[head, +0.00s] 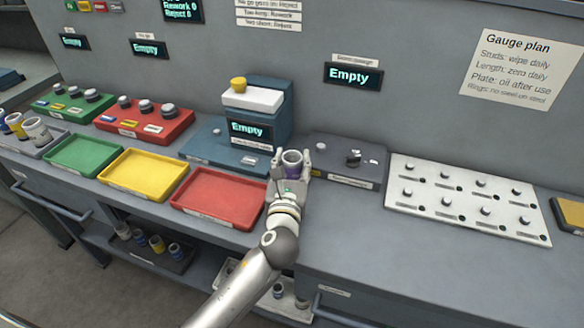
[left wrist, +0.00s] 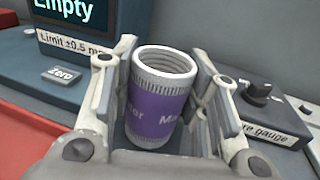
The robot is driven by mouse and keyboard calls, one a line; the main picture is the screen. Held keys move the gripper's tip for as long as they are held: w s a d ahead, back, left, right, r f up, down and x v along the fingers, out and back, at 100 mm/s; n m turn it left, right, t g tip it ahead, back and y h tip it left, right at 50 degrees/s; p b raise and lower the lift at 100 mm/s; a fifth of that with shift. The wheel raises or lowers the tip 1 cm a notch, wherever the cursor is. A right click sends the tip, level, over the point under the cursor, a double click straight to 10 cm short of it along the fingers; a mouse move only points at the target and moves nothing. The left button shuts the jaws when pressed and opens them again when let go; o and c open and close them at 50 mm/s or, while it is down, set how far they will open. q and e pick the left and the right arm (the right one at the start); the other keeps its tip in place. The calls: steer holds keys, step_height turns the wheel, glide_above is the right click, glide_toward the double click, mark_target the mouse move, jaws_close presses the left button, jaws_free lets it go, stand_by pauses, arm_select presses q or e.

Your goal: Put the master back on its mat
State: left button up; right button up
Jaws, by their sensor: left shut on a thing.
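The master is a hollow grey cylinder with a knurled rim and a purple band bearing white letters. It shows upright in the head view (head: 292,158) and in the left wrist view (left wrist: 158,98). My left gripper (head: 291,166) is shut on the master, with a finger on each side in the left wrist view (left wrist: 160,108). I cannot tell whether its base touches the bench. A yellow pad (head: 573,214) with a dark edge is cut off at the far right; I cannot tell whether it is the mat. My right gripper is not in view.
The blue gauge (head: 265,112) with an "Empty" display stands behind left of my gripper, and a dark gauge block (head: 345,178) with a knob stands right. A red tray (head: 215,210) is left. A white studded plate (head: 420,213) lies further right. The front bench right of my arm is clear.

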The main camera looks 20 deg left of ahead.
arm_select(q)
steer(key=shift+f, duration=0.3)
steer(key=shift+f, duration=0.15)
steer(key=o, duration=1.4)
